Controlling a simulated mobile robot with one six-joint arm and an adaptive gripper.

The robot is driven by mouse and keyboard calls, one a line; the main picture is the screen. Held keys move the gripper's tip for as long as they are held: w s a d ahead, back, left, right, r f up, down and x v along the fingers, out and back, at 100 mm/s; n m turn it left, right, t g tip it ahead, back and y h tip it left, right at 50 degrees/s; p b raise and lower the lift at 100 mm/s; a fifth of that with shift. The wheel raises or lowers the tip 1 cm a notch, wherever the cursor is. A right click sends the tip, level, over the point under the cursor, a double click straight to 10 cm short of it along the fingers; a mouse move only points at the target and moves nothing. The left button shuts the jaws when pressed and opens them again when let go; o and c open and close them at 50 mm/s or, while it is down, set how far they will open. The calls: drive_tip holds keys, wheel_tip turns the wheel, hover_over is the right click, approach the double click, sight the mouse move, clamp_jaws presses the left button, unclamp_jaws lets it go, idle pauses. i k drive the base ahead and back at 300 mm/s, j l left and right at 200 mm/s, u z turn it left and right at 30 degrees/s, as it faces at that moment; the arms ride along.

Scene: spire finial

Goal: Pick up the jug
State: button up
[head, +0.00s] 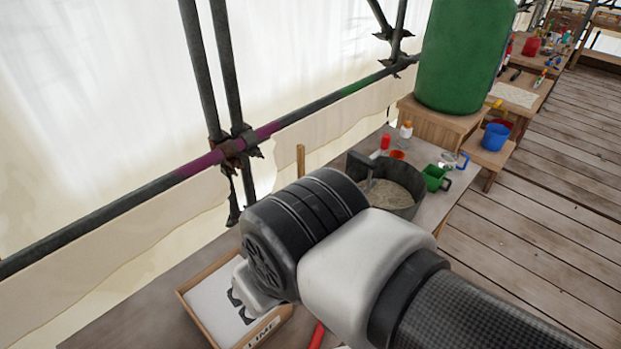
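A small green jug (435,178) with a dark handle on its right side stands on the grey work table (459,194), right of a black bucket. My arm crosses the lower middle of the head view, with its wrist bent down at the left. Dark parts that look like my gripper (240,305) show over a wooden tray of white powder, well to the left of and nearer than the jug. The arm partly hides the gripper, and its fingers are too unclear to show whether they are open or shut.
The black bucket (388,192) of pale mix stands between my arm and the jug. The wooden tray (205,320) lies below my wrist. A large green barrel (462,55) and scaffold poles (200,70) rise behind.

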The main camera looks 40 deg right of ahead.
sight(452, 153)
drive_tip(key=z, duration=1.8)
drive_tip(key=i+l+u, duration=0.1)
drive_tip(key=i+l, duration=0.2)
drive_tip(key=l, duration=0.15)
drive_tip(key=i+l+u, duration=0.1)
drive_tip(key=i+l, duration=0.15)
drive_tip(key=l, duration=0.2)
drive_tip(key=i+l+u, duration=0.1)
drive_tip(key=i+l, duration=0.15)
drive_tip(key=l, duration=0.2)
drive_tip(key=i+l+u, duration=0.1)
drive_tip(key=i+l, duration=0.15)
drive_tip(key=l, duration=0.25)
drive_tip(key=i+l+u, duration=0.1)
drive_tip(key=i+l, duration=0.15)
drive_tip(key=l, duration=0.3)
drive_tip(key=i+l+u, duration=0.1)
drive_tip(key=l, duration=0.4)
drive_tip(key=i+l+u, duration=0.1)
drive_tip(key=i+l, duration=0.15)
drive_tip(key=l, duration=0.3)
drive_tip(key=i+l+u, duration=0.1)
drive_tip(key=l, duration=0.45)
drive_tip(key=i, duration=0.1)
